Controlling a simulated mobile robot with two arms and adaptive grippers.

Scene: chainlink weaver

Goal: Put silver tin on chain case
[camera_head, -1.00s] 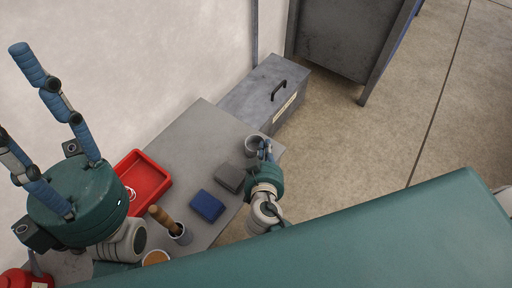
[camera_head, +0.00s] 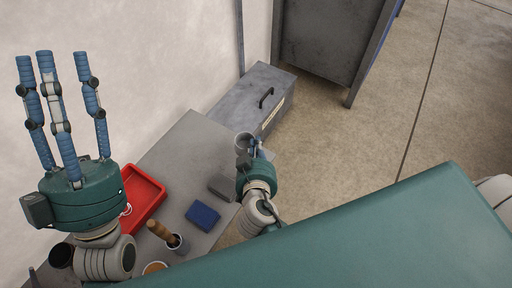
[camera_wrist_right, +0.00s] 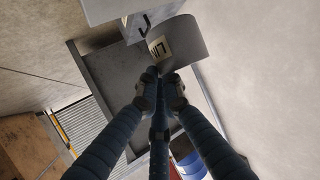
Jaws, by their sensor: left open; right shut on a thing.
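The silver tin (camera_head: 243,140) is a small grey open-topped cup, seen beside the far end of the table. My right gripper (camera_head: 253,147) is shut on its side. In the right wrist view the fingertips (camera_wrist_right: 160,82) meet at the lower edge of the tin's curved grey wall (camera_wrist_right: 187,40). A cream label reading "LIN" shows there. The chain case (camera_head: 240,97) is a long grey box with a dark handle and a cream label, just beyond the table end. The tin appears apart from it; its height is unclear. My left gripper (camera_head: 63,56) is open and empty, fingers upward.
The grey table (camera_head: 185,145) carries a red tray (camera_head: 147,187), a blue block (camera_head: 203,215), a grey block (camera_head: 222,187) and a cup with a wooden-handled tool (camera_head: 165,234). A dark grey cabinet (camera_head: 325,40) stands beyond the case. The floor on the right is clear.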

